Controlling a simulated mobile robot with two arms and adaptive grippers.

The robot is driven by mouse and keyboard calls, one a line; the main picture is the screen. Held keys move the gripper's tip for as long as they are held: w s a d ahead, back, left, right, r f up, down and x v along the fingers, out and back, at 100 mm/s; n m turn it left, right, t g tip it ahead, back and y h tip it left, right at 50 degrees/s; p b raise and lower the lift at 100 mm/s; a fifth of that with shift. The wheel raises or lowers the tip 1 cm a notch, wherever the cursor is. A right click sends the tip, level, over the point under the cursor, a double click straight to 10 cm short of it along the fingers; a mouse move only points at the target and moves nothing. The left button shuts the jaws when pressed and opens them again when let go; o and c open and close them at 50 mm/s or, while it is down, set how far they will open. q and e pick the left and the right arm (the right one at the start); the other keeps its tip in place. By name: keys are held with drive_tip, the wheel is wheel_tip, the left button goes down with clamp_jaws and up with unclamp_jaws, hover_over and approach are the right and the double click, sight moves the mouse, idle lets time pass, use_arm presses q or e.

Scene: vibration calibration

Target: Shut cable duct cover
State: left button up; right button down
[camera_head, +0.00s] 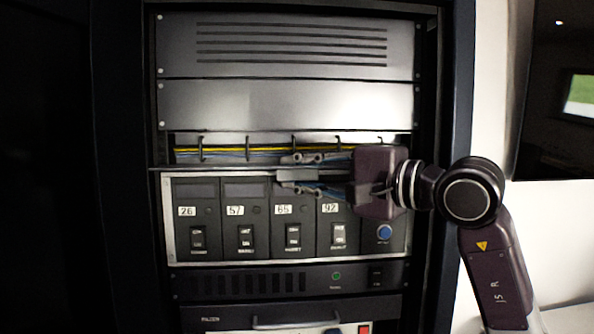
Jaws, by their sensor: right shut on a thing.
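The cable duct (230,152) is a wide slot in the rack, with yellow and blue cables running across it behind several dark hooks. Its cover (215,169) is a long thin dark bar along the lower edge of the slot, and the cables show above it. My right gripper (290,174) comes in from the right and is shut on the cover near its middle. The gripper and wrist hide the right part of the cover. My left gripper is not in view.
Below the cover is a panel (167,220) of numbered modules with switches and a blue button (384,232). The rack's dark right post (462,100) stands behind my right arm.

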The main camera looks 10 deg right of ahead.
drive_tip(key=m+g+h+p, duration=0.1)
drive_tip(key=p, duration=0.1)
drive_tip(key=r+m+g+h+p, duration=0.1)
drive_tip(key=p, duration=0.2)
drive_tip(key=shift+r+m+g, duration=0.3)
drive_tip(key=shift+m, duration=0.1)
drive_tip(key=shift+m+g+p, duration=0.3)
drive_tip(key=shift+g+p, duration=0.2)
drive_tip(key=shift+p, duration=0.45)
drive_tip(key=shift+a, duration=0.1)
drive_tip(key=c, duration=2)
unclamp_jaws()
drive_tip(key=shift+o, duration=0.6)
drive_tip(key=shift+r, duration=0.2)
drive_tip(key=shift+s+r, duration=0.1)
drive_tip(key=v, duration=1.2)
